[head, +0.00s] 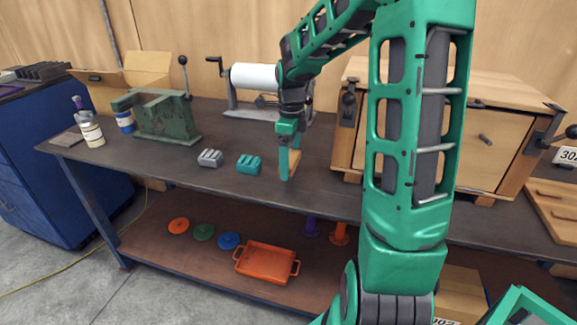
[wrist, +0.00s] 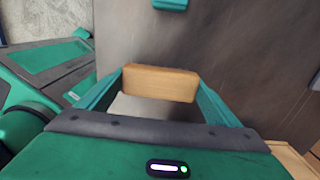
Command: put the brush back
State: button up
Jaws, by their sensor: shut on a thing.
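My gripper (head: 289,165) hangs low over the middle of the dark workbench (head: 240,185). In the wrist view it is shut on a pale wooden block (wrist: 160,84), held across between the two green fingers. The block looks like the brush's wooden body, but no bristles show, so I cannot be sure. In the head view only a sliver of wood shows behind the near finger. I cannot tell whether the block touches the bench.
A teal block (head: 249,165) and a grey block (head: 210,158) lie left of my gripper. A green angle plate (head: 160,117) and a roll holder (head: 255,78) stand behind. A wooden cabinet (head: 480,140) stands at right. An orange tray (head: 267,262) sits on the lower shelf.

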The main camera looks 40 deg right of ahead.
jog(key=shift+f, duration=1.1)
jog(key=shift+f, duration=0.1)
jog(key=o, duration=0.8)
notch_tip(320, 180, up, 12)
jog(key=shift+r, duration=0.1)
